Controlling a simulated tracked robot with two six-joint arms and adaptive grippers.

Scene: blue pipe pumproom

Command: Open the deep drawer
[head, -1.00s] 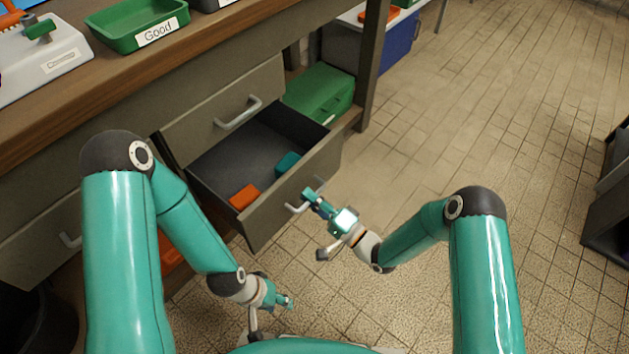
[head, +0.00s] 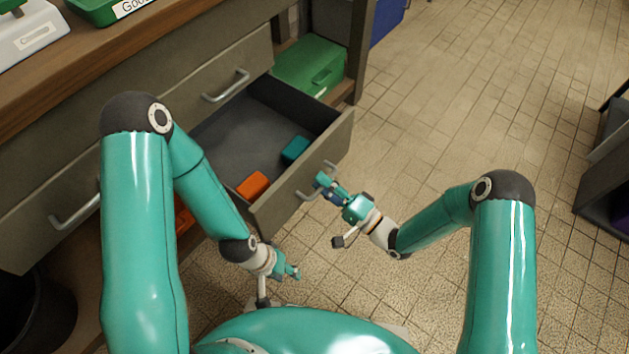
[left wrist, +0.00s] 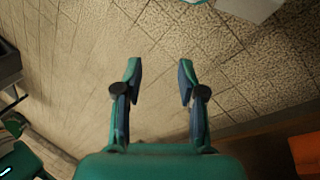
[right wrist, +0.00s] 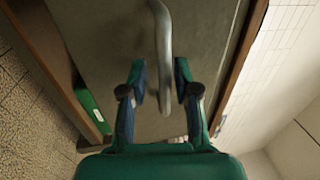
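A grey drawer (head: 310,180) stands pulled well out of the bench, with an orange block (head: 253,185) and a teal block (head: 295,149) inside. Its metal handle (head: 308,192) is on the front panel. My right gripper (head: 323,180) is at this handle. In the right wrist view the handle (right wrist: 163,45) runs between the fingertips (right wrist: 160,75), which are apart, with visible gaps on both sides. My left gripper (head: 294,272) is low, in front of the drawer and apart from it. In the left wrist view its fingers (left wrist: 160,75) are open and empty over the floor.
A shut drawer (head: 215,95) lies above the open one, and another handle (head: 75,205) is at left. A green box (head: 310,67) sits on the shelf behind. A black bin (head: 35,310) stands at lower left.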

